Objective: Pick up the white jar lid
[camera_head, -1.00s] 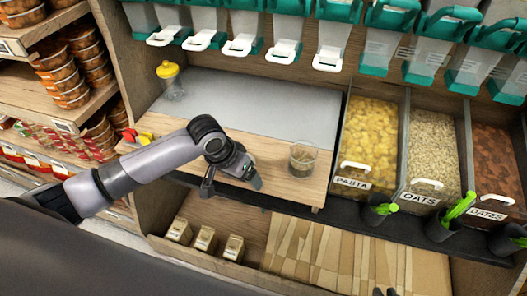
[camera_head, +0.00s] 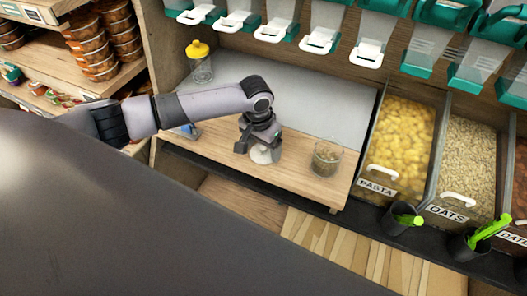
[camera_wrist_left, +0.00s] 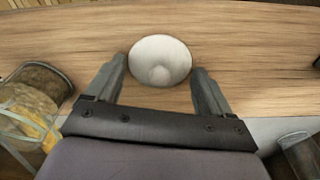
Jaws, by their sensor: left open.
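The white jar lid (camera_head: 262,155) lies on the wooden counter below my left gripper (camera_head: 257,151). In the left wrist view the lid (camera_wrist_left: 160,62) is a round white disc with a small knob. My left gripper (camera_wrist_left: 160,80) is open there, with one finger on each side of the lid's near part. I cannot tell whether the fingers touch it. In the head view the gripper hides part of the lid. My right gripper does not show.
A glass jar with contents (camera_head: 326,158) stands open just right of my left gripper. A yellow-topped jar (camera_head: 200,62) stands at the back left. The pasta bin (camera_head: 400,135) is to the right. The wooden counter (camera_head: 297,178) is clear in front of the jar.

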